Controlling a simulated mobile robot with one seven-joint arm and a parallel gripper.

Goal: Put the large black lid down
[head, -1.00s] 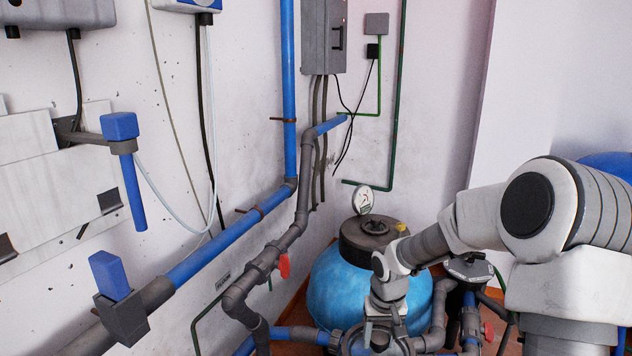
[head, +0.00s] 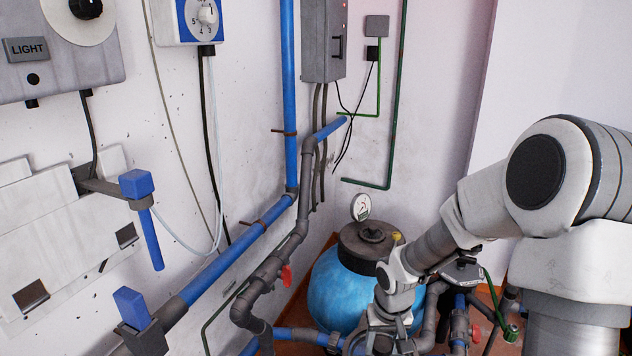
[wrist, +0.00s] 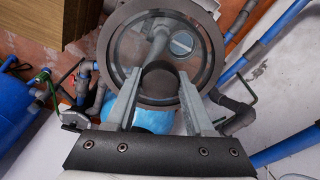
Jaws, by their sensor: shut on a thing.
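In the head view my gripper (head: 392,340) is low at the bottom edge, in front of the blue tank; I cannot clearly make out the lid there.
A blue tank (head: 335,285) with a dark collar and a gauge (head: 361,207) stands in the corner. Blue and grey pipes (head: 225,255) run along the left wall. A wooden box (wrist: 30,25) shows at the wrist view's upper left. Pipes crowd the floor around my gripper.

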